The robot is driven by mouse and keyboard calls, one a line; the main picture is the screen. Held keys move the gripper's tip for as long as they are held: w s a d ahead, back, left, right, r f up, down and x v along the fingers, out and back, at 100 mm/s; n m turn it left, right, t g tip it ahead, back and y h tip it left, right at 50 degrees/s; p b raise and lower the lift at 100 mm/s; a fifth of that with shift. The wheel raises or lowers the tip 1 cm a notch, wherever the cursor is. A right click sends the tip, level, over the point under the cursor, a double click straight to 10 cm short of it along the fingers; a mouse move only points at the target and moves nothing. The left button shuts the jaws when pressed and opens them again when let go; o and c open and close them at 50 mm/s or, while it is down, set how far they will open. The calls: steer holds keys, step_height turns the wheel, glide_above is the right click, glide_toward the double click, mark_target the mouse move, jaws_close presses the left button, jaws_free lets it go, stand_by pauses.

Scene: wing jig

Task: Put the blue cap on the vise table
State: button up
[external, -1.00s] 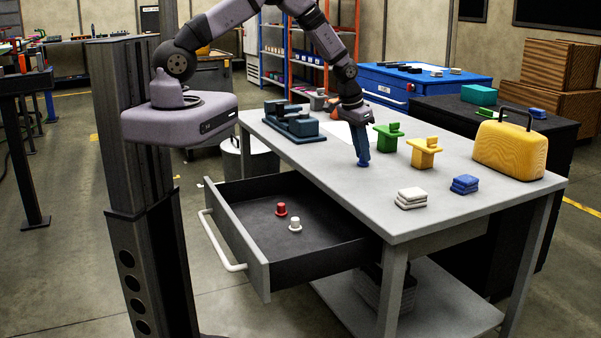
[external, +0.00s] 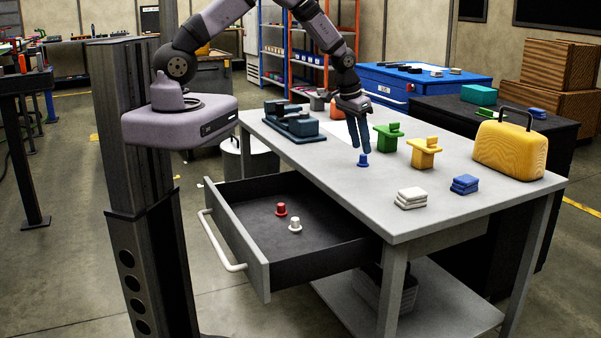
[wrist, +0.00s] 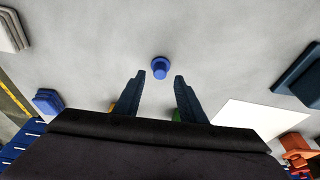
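The blue cap (external: 363,160) stands upright on the grey vise table (external: 330,172), near its left edge. It also shows in the wrist view (wrist: 160,68), just beyond the fingertips and between their lines. My gripper (external: 360,150) is open and empty, with its two blue fingers apart, just above and behind the cap. In the wrist view the gripper (wrist: 158,74) shows a clear gap between its fingers, and they do not touch the cap.
A dark blue vise (external: 293,124), green block (external: 388,138), yellow block (external: 424,152), white stack (external: 411,198), blue stack (external: 465,184) and yellow case (external: 508,150) stand on the table. The open drawer (external: 262,250) holds a red cap (external: 281,209) and a white cap (external: 295,224).

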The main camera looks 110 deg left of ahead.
steer(key=b+v, duration=0.1)
steer(key=v, duration=0.8)
steer(key=s+d+m+g+h, duration=0.1)
steer(key=s+d+m, duration=0.15)
steer(key=d, duration=0.85)
steer(key=s+d+m+h, duration=0.1)
steer(key=d+m, duration=0.2)
steer(key=d, duration=0.8)
steer(key=s+d+m+g, duration=0.1)
steer(key=s+d+m, duration=0.2)
steer(key=s+d, duration=0.7)
steer(key=shift+s+d+f, duration=0.35)
steer(key=shift+s+d, duration=0.05)
steer(key=shift+s, duration=0.2)
steer(key=shift+m, duration=0.25)
steer(key=shift+c, duration=0.3)
